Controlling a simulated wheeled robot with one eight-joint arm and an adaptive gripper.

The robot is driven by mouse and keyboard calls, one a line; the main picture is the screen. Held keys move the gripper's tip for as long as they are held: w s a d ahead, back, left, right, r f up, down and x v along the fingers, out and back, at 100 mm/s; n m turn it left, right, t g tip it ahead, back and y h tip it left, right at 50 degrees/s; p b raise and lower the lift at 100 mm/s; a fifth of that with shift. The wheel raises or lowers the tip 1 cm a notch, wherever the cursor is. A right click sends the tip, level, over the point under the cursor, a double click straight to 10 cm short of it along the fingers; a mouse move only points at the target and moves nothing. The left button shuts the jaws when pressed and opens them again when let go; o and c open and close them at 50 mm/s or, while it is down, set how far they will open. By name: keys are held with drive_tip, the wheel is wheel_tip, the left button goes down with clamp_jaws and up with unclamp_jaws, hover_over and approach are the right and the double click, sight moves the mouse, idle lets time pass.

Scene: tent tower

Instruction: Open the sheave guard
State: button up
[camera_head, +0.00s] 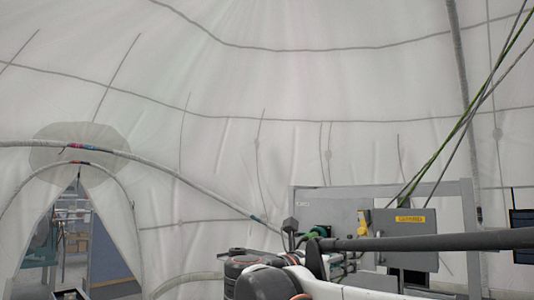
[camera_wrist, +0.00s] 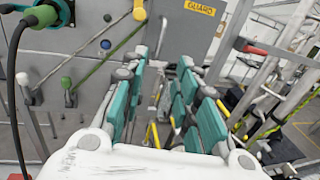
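The sheave guard is a grey metal plate with a yellow label reading GUARD; it is at the top middle of the wrist view (camera_wrist: 188,35). In the head view, a grey box with a yellow label (camera_head: 405,238) at right looks like the same guard. It appears closed, but its hinge and latch are not clear to me. My gripper (camera_wrist: 166,72) points toward the lower part of the guard. Its teal-padded fingers are apart, with no object visibly held between them. Whether a fingertip touches the guard, I cannot tell.
A green plug with a black cable (camera_wrist: 45,14) and a yellow-tipped lever (camera_wrist: 138,12) are left of the guard. A red-handled bar (camera_wrist: 258,48) is at right. A grey frame (camera_head: 467,235) surrounds the guard, with green ropes (camera_head: 440,150) above. An opening (camera_head: 70,235) shows at far left.

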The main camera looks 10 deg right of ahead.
drive_tip(key=p+x, duration=0.2)
drive_tip(key=x, duration=1.1)
drive_tip(key=shift+w+d, duration=0.2)
drive_tip(key=shift+c, duration=0.5)
clamp_jaws()
